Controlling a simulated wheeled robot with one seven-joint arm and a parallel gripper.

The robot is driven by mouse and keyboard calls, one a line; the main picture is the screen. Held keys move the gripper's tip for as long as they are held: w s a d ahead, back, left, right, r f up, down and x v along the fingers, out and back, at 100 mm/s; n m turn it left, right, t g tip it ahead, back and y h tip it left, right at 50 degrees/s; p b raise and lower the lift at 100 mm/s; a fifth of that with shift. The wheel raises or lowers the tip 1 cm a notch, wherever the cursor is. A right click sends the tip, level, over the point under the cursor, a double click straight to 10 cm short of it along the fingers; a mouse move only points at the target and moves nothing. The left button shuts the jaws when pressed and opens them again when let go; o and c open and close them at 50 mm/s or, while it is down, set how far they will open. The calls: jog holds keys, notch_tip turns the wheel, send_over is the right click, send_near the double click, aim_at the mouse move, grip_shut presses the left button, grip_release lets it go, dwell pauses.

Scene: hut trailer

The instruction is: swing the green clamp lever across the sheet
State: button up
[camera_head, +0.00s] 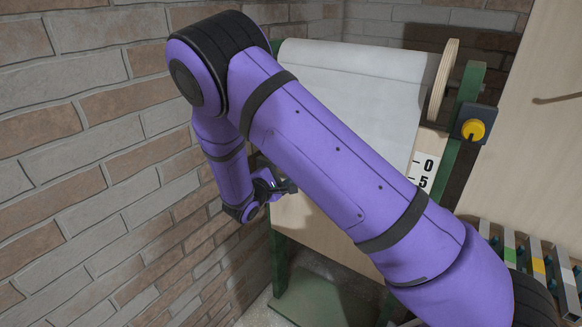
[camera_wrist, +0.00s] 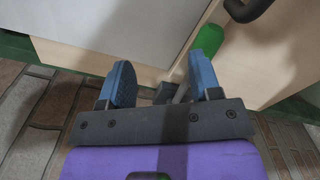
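The white sheet (camera_head: 345,95) comes off a roll and hangs down the front of a wooden stand in the head view; it also fills the upper left of the wrist view (camera_wrist: 115,30). The green lever grip (camera_wrist: 209,40) shows in the wrist view just beyond my right finger; whether they touch I cannot tell. My gripper (camera_wrist: 162,84) has its two blue fingers apart, with no object clearly held between them. A small dark grey block (camera_wrist: 172,92) shows between the fingers. In the head view my gripper (camera_head: 280,187) is small beside the board's left edge, and my arm hides the lever.
A brick wall (camera_head: 90,150) stands close on the left. A black curved handle (camera_wrist: 248,8) is right of the green grip. A yellow knob (camera_head: 473,130) sits on the stand's green right post. A scale label (camera_head: 423,171) and a slatted rack (camera_head: 540,262) are at right.

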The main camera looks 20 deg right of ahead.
jog(key=shift+v, duration=2.05)
jog(key=s+d+r+m+g+y, duration=0.2)
jog(key=s+d+r+m+g, duration=0.3)
jog(key=s+d+r, duration=0.3)
jog(key=s+d+r+m+g+y, duration=0.35)
jog(key=s+d+r+g, duration=0.2)
jog(key=r, duration=0.45)
jog(key=s+a+r+m+t+y, duration=0.1)
jog(key=s+r+y, duration=0.3)
jog(key=s, duration=0.7)
jog(key=s+a+r+m+t+y, duration=0.1)
jog(key=s+r+m+t+y, duration=0.3)
jog(key=s+r, duration=0.3)
jog(key=shift+s+y, duration=0.55)
jog(key=shift+s, duration=1.75)
jog(key=shift+a, duration=0.1)
